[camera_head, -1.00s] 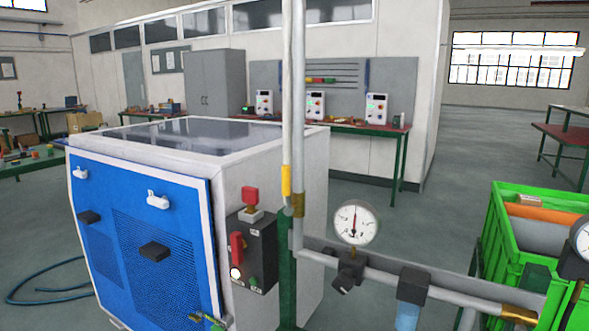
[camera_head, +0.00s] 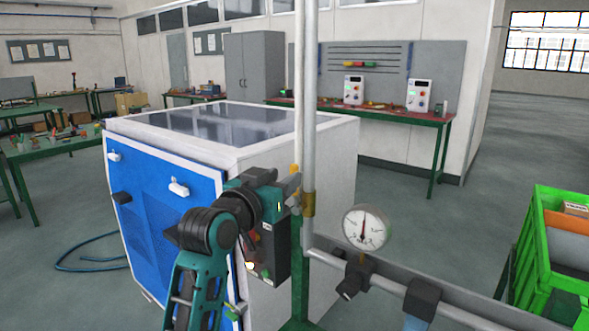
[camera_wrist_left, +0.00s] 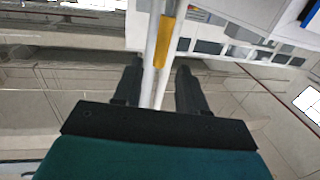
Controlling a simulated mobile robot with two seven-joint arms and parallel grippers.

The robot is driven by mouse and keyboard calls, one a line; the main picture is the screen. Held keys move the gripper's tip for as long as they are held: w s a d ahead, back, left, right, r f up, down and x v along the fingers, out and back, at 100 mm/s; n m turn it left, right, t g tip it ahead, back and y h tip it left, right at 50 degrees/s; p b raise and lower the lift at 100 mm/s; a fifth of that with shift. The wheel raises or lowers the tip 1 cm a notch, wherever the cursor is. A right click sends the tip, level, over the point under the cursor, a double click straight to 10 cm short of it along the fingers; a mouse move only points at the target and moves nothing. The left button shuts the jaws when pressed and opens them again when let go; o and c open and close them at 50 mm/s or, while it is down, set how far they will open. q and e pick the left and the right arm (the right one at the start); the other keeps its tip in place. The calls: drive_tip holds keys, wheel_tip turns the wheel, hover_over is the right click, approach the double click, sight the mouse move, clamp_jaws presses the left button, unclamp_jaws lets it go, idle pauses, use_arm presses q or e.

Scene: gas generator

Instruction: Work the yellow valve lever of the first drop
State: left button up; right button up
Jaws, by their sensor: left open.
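The yellow valve lever (camera_head: 295,168) stands upright against the vertical pipe, partly hidden by my left gripper (camera_head: 292,186) in the head view. In the left wrist view the yellow lever (camera_wrist_left: 165,42) lies just ahead of the fingertips. There my left gripper (camera_wrist_left: 159,66) is open, its two dark fingers on either side of the pale pipes (camera_wrist_left: 151,75). It holds nothing, and I cannot tell whether a finger touches the pipe. A brass fitting (camera_head: 308,204) sits on the pipe near the lever. My right gripper is in neither view.
The blue and white generator cabinet (camera_head: 165,205) stands behind my left arm, its control box (camera_head: 277,255) partly covered. A pressure gauge (camera_head: 365,227) and horizontal pipe are right of the lever. A green crate (camera_head: 545,245) stands far right. Open floor lies between.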

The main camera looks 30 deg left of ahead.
sight(292, 172)
use_arm(q)
drive_tip(key=w, duration=0.5)
drive_tip(key=shift+w+a, duration=0.35)
clamp_jaws()
idle(0.3)
